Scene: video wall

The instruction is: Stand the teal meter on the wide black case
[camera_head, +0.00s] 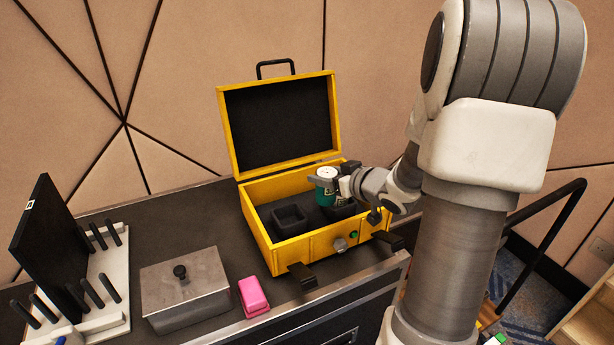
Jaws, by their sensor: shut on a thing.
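The teal meter (325,194) is a small teal cylinder with a white top. It is upright at the right part of the open yellow case (290,250), over the black foam inside. My gripper (343,185) is shut on it from the right. Its base is hidden, so I cannot tell whether it touches the foam. A broad, thin black thing (48,245) stands on edge in a white pegged rack at the left; I cannot tell whether it is the wide black case.
A grey lidded metal box (184,290) and a pink block (253,297) are on the dark worktop (170,228) before the yellow case. The white rack (105,277) is at the far left. The case's raised lid (280,125) stands behind my gripper.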

